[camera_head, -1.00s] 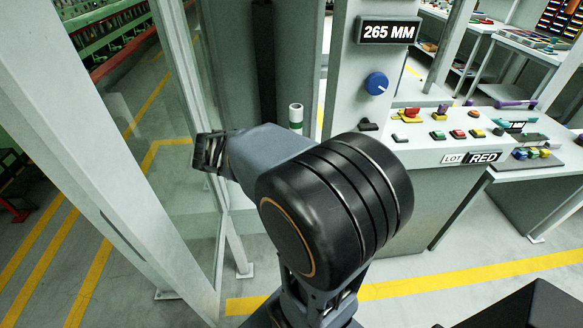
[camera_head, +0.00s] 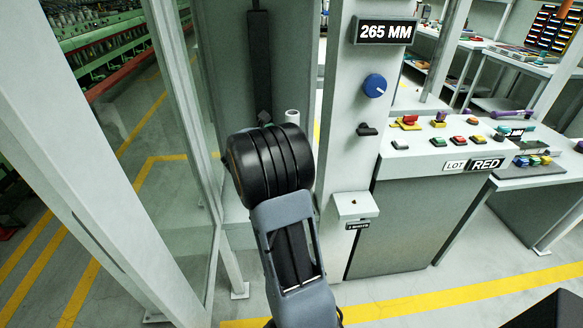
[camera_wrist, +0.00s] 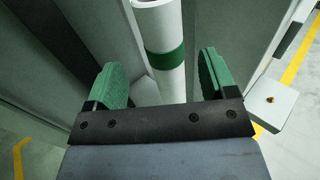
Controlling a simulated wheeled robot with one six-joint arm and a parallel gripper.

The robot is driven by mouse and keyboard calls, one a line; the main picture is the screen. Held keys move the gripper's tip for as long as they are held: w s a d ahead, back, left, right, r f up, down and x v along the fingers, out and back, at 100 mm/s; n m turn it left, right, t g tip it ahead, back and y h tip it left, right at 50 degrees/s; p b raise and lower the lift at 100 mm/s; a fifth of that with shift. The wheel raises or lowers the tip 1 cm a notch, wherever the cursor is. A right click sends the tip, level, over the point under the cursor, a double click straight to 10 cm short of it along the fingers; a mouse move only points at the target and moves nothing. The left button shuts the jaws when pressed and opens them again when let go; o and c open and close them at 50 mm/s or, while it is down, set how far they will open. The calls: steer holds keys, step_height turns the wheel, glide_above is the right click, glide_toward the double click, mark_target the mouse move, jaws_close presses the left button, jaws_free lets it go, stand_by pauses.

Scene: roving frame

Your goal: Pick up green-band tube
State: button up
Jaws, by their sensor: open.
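The green-band tube (camera_wrist: 169,82) is a white upright cylinder with a green band, at the top middle of the wrist view. My gripper (camera_wrist: 168,78) is open, with one green-padded finger on each side of the tube. The tube appears between or just beyond the fingertips, with a gap on both sides; I cannot tell the exact depth. In the head view only the white top of the tube (camera_head: 293,116) shows, and my arm hides the rest of it.
A glass panel (camera_head: 165,130) with a pale frame stands on the left. A console (camera_head: 430,160) with coloured buttons is on the right.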

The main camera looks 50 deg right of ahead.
steer(key=d, duration=0.6)
steer(key=shift+w, duration=0.25)
steer(key=c, duration=1.3)
steer(key=shift+r, duration=0.1)
steer(key=shift+c, duration=0.4)
steer(key=shift+r, duration=0.1)
